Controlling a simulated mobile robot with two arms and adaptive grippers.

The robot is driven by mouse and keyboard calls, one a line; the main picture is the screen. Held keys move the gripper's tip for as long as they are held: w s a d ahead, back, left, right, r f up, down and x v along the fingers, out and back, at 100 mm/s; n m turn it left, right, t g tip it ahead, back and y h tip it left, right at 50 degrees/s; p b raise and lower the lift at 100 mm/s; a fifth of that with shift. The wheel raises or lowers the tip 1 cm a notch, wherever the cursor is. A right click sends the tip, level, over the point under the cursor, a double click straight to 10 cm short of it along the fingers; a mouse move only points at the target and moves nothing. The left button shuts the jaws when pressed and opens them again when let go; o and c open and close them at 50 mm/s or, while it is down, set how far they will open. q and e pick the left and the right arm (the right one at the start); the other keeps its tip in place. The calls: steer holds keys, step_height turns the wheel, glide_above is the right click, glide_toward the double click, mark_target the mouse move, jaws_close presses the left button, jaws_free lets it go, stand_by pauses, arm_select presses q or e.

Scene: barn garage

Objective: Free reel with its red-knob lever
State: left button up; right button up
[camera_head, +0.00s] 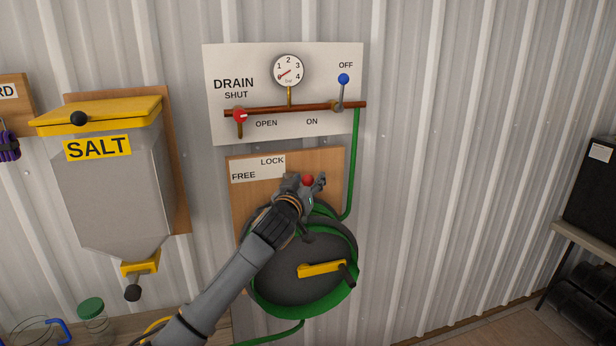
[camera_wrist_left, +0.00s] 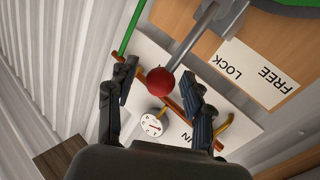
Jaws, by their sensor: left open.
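The hose reel (camera_head: 290,262) is a dark drum with green hose around it, mounted on a wooden board (camera_head: 240,205) on the wall. The board's label (camera_head: 258,169) reads FREE at left and LOCK at right. The lever's red knob (camera_head: 308,180) shows just beyond my left gripper (camera_head: 314,189), below and right of LOCK. In the left wrist view the red knob (camera_wrist_left: 160,81) is between the two open fingers, and its grey rod (camera_wrist_left: 191,38) runs up and right. I cannot tell whether a finger touches the knob. My left arm hides the lever's base. My right gripper is not in view.
A yellow crank (camera_head: 322,269) is on the reel's front. Above is the drain panel (camera_head: 220,60) with a gauge, a red handle (camera_head: 239,115) and a blue-knobbed lever (camera_head: 343,80). A salt hopper (camera_head: 115,195) hangs at left. The wall right of the reel is clear.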

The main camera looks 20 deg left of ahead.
arm_select(q)
steer(key=shift+w, duration=0.2)
jaws_close()
steer(key=shift+f, duration=0.1)
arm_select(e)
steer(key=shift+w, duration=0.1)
